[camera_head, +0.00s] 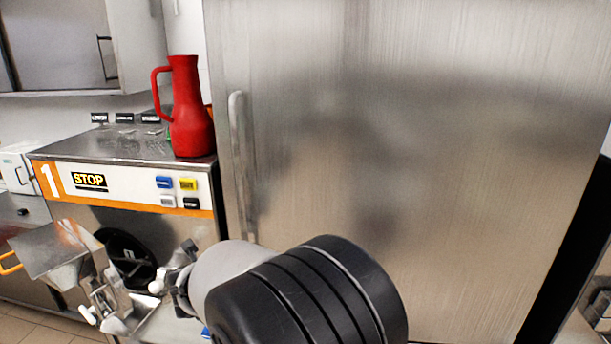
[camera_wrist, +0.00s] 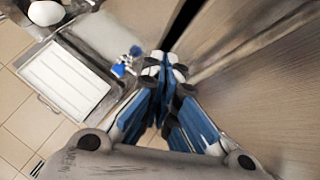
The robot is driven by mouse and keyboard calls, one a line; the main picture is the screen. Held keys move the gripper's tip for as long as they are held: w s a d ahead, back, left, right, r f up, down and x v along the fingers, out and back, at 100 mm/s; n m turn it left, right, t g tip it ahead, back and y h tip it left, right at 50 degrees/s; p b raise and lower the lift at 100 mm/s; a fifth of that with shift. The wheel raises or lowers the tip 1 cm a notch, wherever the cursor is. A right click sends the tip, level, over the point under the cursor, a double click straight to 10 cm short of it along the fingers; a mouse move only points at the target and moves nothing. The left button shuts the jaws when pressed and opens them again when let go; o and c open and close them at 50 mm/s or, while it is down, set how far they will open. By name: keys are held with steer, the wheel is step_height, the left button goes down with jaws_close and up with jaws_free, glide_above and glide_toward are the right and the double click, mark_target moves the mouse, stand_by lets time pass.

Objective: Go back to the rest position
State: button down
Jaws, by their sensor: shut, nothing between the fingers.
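My gripper (camera_wrist: 164,78) shows in the wrist view with its blue-padded fingers together and nothing between them. It hangs above the floor, beside a brushed-metal surface on the right. In the head view my dark arm link crosses the lower middle, in front of the tall steel door (camera_head: 420,130), and I cannot make out the fingers there. The batch freezer (camera_head: 130,195), marked 1 with a STOP label, stands to the left of the arm. Its metal front parts (camera_head: 108,285) are close to my arm; I cannot tell whether they touch.
A red jug (camera_head: 188,110) stands on the freezer top near the door's vertical handle (camera_head: 242,160). In the wrist view a white tray (camera_wrist: 62,80) lies at the left, near a small blue-and-white part (camera_wrist: 125,65). Tiled floor (camera_wrist: 25,140) shows at lower left.

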steer(key=d+r+n+y+b, duration=0.1)
steer(key=d+r+n+y, duration=0.1)
steer(key=d+r+n, duration=0.6)
steer(key=s+d+r+n+y+b, duration=0.25)
steer(key=s+d+r+n, duration=0.25)
steer(key=s+d+n, duration=0.35)
steer(key=s+d+f+n+g+h+b, duration=0.1)
steer(key=s+d+f+n+h, duration=0.1)
steer(key=s+d+n, duration=0.3)
steer(key=s+d+f+n+g+h+b, duration=0.1)
steer(key=s+d+f+n+g+h, duration=0.1)
steer(key=s+d, duration=0.8)
steer(key=s+d+f+n+g+h+b, duration=0.1)
steer(key=s+d+f+n+h, duration=0.2)
steer(key=s+d+f+n, duration=0.4)
steer(key=s+d, duration=0.1)
steer(key=s, duration=0.1)
steer(key=shift+s+n+g, duration=0.3)
steer(key=shift+s+n, duration=0.05)
steer(key=shift+d+f, duration=0.1)
